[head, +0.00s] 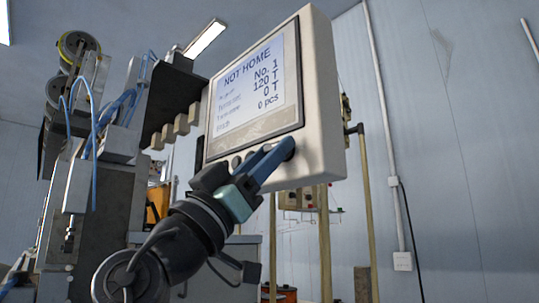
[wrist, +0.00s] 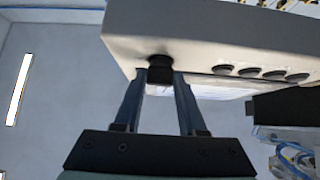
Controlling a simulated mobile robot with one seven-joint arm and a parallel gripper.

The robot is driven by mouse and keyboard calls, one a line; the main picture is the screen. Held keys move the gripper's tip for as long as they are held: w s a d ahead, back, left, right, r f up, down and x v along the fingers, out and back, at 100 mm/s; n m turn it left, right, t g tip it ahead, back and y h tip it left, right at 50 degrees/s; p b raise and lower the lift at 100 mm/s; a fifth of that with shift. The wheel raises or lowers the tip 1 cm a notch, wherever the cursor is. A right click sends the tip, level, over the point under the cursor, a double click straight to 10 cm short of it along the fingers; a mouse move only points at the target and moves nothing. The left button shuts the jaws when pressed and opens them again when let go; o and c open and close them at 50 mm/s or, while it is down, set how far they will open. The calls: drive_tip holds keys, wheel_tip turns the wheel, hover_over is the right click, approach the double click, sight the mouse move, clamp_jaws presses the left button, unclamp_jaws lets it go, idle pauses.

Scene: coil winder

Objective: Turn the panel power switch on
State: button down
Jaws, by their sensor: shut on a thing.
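My gripper (wrist: 161,80) is shut on this knob, with one blue finger on each side. In the head view, my gripper (head: 286,150) reaches the panel's lower right front, and the fingers largely hide the knob. The knob's on or off marking cannot be read.
Several round dark buttons (wrist: 248,72) sit beside the knob along the panel. The winder machine (head: 110,190) with pulleys and blue hoses stands left of the panel. Tan posts (head: 325,240) stand behind and below it. A grey wall with conduit (head: 385,120) is at right.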

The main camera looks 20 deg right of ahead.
drive_tip(key=shift+c, duration=2.4)
unclamp_jaws()
drive_tip(key=shift+f, duration=0.1)
drive_tip(key=p+v, duration=0.1)
drive_tip(key=v, duration=1.1)
drive_tip(key=shift+a+f, duration=0.25)
drive_tip(key=shift+a, duration=0.05)
drive_tip(key=shift+s, duration=0.15)
